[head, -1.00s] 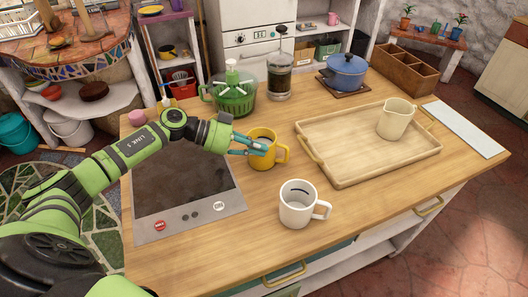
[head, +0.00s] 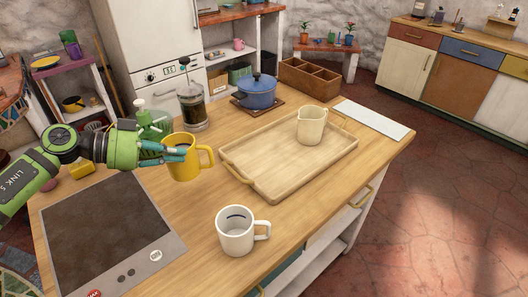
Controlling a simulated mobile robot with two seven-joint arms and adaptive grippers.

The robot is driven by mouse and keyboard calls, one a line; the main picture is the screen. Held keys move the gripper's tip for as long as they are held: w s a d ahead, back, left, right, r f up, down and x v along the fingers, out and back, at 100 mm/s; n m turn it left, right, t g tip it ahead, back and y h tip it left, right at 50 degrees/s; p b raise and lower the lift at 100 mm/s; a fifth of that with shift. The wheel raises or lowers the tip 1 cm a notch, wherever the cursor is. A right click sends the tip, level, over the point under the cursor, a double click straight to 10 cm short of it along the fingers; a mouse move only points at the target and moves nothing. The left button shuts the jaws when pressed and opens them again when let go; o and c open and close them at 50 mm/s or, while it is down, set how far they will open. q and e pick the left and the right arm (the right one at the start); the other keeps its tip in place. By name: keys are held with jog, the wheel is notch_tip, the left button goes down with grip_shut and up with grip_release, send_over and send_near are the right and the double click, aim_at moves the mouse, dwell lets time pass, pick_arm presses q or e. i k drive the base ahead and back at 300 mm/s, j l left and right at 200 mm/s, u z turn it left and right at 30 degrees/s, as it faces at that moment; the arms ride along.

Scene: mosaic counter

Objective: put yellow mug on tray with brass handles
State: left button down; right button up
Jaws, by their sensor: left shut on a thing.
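The yellow mug (head: 184,160) is upright in my left gripper (head: 176,152), which is shut on its near wall. The mug appears raised a little above the counter, left of the tray. The wooden tray with brass handles (head: 262,181) lies flat on the counter. A cream pitcher (head: 311,126) stands on the tray's far right part, and the rest of the tray is bare. My right gripper is not in view.
A white mug (head: 235,232) stands in front of the tray. A dark cooktop (head: 105,235) is at left. Behind are a green spinner (head: 152,122), a French press (head: 192,108), a blue pot (head: 257,92) and a wooden box (head: 310,79). A white board (head: 372,118) lies right of the tray.

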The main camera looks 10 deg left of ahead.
aim_at(282, 155)
jog(key=i+l+u, duration=0.2)
jog(key=l, duration=0.15)
jog(key=i+l+u, duration=0.2)
jog(key=l, duration=0.15)
jog(key=l+u, duration=0.2)
jog(key=l, duration=0.15)
jog(key=i, duration=0.05)
